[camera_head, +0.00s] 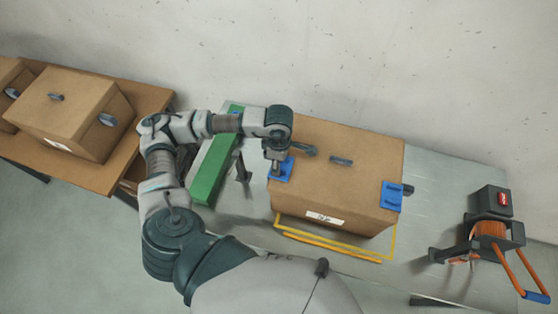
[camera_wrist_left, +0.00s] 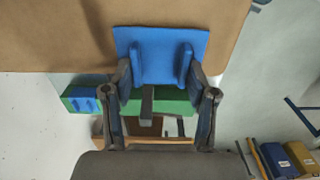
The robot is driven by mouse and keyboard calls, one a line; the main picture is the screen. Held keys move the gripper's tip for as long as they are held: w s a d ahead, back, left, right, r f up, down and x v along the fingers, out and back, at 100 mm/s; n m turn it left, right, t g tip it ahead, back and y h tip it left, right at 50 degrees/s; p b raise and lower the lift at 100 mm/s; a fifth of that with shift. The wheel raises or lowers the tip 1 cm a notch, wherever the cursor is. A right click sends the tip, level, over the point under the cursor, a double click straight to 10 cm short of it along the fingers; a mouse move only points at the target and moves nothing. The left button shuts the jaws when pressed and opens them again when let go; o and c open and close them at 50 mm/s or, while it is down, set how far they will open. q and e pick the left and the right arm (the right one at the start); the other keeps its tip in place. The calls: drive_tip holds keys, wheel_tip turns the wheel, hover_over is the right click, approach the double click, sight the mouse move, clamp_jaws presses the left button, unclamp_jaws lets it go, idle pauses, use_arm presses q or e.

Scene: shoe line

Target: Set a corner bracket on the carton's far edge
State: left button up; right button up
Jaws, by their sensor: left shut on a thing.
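The brown carton (camera_head: 335,190) stands on the grey table, with a white label on its near side. My left gripper (camera_head: 277,164) points down at the carton's left edge and is shut on a blue corner bracket (camera_head: 281,172). In the left wrist view the gripper (camera_wrist_left: 160,80) holds this bracket (camera_wrist_left: 158,45) by its raised ribs, its flat plate against or just over the cardboard. Whether it touches, I cannot tell. A second blue bracket (camera_head: 391,196) sits on the carton's right edge. My right gripper is not in view.
A green holder (camera_head: 212,170) stands left of the carton, with blue at its far end. A yellow strap (camera_head: 330,250) runs along the carton's near side. A strapping tool (camera_head: 491,228) stands at right. More cartons (camera_head: 75,110) stand on a brown table at left.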

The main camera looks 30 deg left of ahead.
use_arm(q)
drive_tip(key=shift+f+b, duration=0.15)
drive_tip(key=shift+b, duration=0.3)
idle(0.5)
drive_tip(key=o, duration=1.5)
drive_tip(key=shift+r+p, duration=1.7)
drive_tip(key=shift+r, duration=1.85)
